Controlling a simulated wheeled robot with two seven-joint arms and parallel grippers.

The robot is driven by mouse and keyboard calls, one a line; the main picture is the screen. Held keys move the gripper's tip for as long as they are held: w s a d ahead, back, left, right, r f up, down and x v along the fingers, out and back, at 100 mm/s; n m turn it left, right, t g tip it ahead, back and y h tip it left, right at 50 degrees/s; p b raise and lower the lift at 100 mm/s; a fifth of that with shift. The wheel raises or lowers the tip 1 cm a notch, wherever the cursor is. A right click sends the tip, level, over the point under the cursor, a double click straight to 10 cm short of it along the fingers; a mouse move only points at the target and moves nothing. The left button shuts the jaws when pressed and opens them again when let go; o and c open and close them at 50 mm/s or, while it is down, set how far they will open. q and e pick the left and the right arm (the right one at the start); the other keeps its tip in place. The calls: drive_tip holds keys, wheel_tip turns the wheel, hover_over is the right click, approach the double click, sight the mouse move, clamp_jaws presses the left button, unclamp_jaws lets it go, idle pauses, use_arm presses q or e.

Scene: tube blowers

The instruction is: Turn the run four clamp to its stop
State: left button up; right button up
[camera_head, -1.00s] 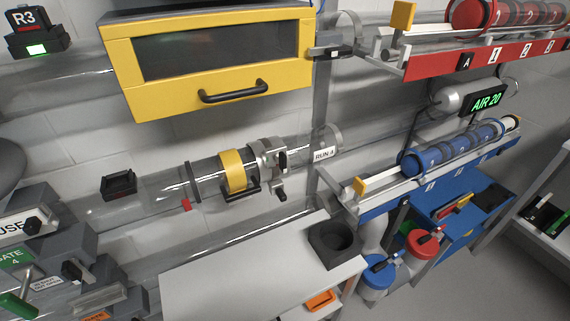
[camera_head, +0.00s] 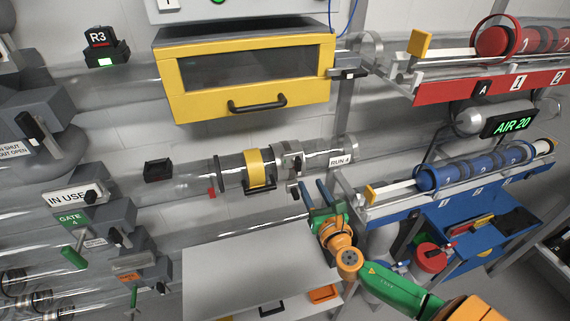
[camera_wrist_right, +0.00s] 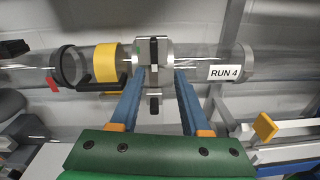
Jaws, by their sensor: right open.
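The run four clamp (camera_head: 291,161) is a silver metal collar around the clear tube, just left of the RUN 4 label (camera_head: 341,160). It has a black handle, and a small black knob hangs below it. In the right wrist view the clamp (camera_wrist_right: 140,56) shows its black handle (camera_wrist_right: 154,52) upright and the knob (camera_wrist_right: 154,102) below. My right gripper (camera_head: 313,183) is open and empty, below and slightly right of the clamp in the head view. In the right wrist view its blue fingers (camera_wrist_right: 158,76) stand apart on either side of the knob. Contact cannot be told.
A yellow band (camera_head: 258,169) circles the tube left of the clamp. A yellow cabinet (camera_head: 178,90) hangs above. A white worktop (camera_head: 250,270) lies below, and the blue canister rack (camera_head: 400,209) stands right. Gate levers (camera_head: 72,257) are at the left.

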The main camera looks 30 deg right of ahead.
sight(300, 165)
drive_tip(key=shift+w+a+r+n+t+y, duration=0.1)
drive_tip(key=shift+w+r+n+t+y, duration=0.3)
drive_tip(key=shift+w+r+n, duration=0.5)
drive_tip(key=x, duration=0.5)
drive_tip(key=shift+w+f, duration=0.15)
drive_tip(key=shift+w, duration=0.2)
drive_tip(key=shift+s, duration=0.1)
clamp_jaws()
